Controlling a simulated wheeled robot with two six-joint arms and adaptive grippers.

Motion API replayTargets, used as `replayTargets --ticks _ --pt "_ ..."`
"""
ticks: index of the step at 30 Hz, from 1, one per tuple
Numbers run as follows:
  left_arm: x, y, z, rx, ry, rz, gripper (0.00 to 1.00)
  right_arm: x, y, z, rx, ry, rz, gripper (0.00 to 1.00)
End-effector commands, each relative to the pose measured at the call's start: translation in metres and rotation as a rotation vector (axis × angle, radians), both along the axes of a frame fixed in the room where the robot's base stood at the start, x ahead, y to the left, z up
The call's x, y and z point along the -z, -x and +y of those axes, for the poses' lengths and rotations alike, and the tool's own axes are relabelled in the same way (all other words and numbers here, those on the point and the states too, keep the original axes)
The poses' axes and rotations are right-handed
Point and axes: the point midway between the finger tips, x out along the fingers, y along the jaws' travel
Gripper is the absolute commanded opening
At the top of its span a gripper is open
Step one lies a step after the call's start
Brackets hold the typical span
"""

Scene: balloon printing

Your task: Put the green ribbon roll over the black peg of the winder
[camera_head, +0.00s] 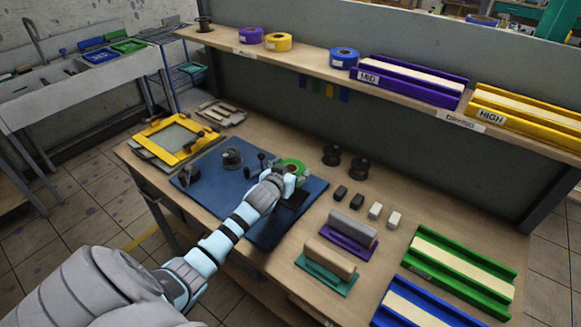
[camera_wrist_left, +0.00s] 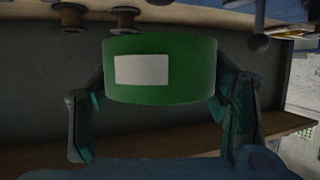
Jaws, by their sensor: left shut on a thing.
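The green ribbon roll (camera_head: 294,164) is held in my left gripper (camera_head: 286,177), over the right part of the winder's blue base plate (camera_head: 225,196). In the left wrist view the roll (camera_wrist_left: 190,70), with a white label, sits between the two fingers of the gripper (camera_wrist_left: 160,85). A dark round drum (camera_head: 232,157) and a small black upright with a knob (camera_head: 262,157) stand on the plate, left of the roll. I cannot tell for sure which part is the black peg. The roll is apart from the drum. My right gripper is in neither view.
Two dark spools (camera_head: 331,155) stand right of the plate. A yellow frame (camera_head: 178,139) lies to its left. Small blocks, a purple-based roller block (camera_head: 346,238) and a green-based one (camera_head: 325,268) stand at the right. A shelf (camera_head: 300,58) with ribbon rolls and trays overhangs the back.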

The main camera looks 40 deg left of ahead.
Motion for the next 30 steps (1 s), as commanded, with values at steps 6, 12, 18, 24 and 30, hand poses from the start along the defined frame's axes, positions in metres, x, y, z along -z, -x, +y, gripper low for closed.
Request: replayTargets --ticks 6,12,18,24,30 --pt "0.023 0.0 0.0 0.001 0.0 -0.001 0.4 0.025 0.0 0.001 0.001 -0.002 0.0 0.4" --pt "0.038 0.0 0.0 0.001 -0.001 -0.001 0.4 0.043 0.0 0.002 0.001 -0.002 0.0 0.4" --pt "0.054 0.0 0.0 0.0 0.0 0.0 0.4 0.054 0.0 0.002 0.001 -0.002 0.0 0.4" --pt "0.068 0.0 0.0 0.001 0.001 0.0 0.4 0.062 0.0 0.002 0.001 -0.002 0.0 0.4" --pt "0.072 0.0 0.0 0.001 0.0 -0.001 0.4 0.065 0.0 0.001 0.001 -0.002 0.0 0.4"
